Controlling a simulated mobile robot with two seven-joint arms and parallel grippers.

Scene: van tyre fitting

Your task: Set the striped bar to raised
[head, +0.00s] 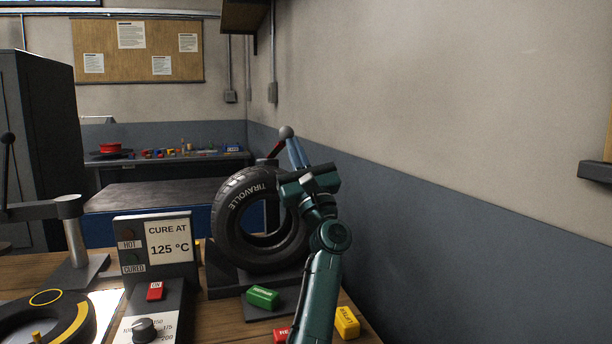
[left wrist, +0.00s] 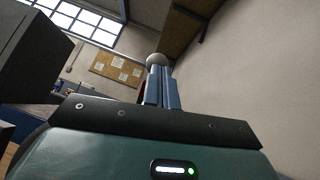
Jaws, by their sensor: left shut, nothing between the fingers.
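A bar with a grey ball at its end (head: 286,132) stands tilted behind the upper right of the tyre (head: 226,222). A red part of it shows just left of my fingers; its stripes are too small to make out. My left gripper (head: 296,153) is shut and empty, its blue fingers pointing up close to the ball. I cannot tell whether they touch the bar. In the left wrist view the ball (left wrist: 155,60) shows just beyond the tips of the shut fingers (left wrist: 158,86). My gripper and arm hide part of the tyre and bar. My right gripper is not in view.
A control box with a "CURE AT 125 °C" sign (head: 170,240), a red switch (head: 155,291) and a dial (head: 144,329) stands left of the tyre. Green (head: 262,297) and yellow (head: 347,322) blocks lie in front. The wall (head: 440,220) is close on the right.

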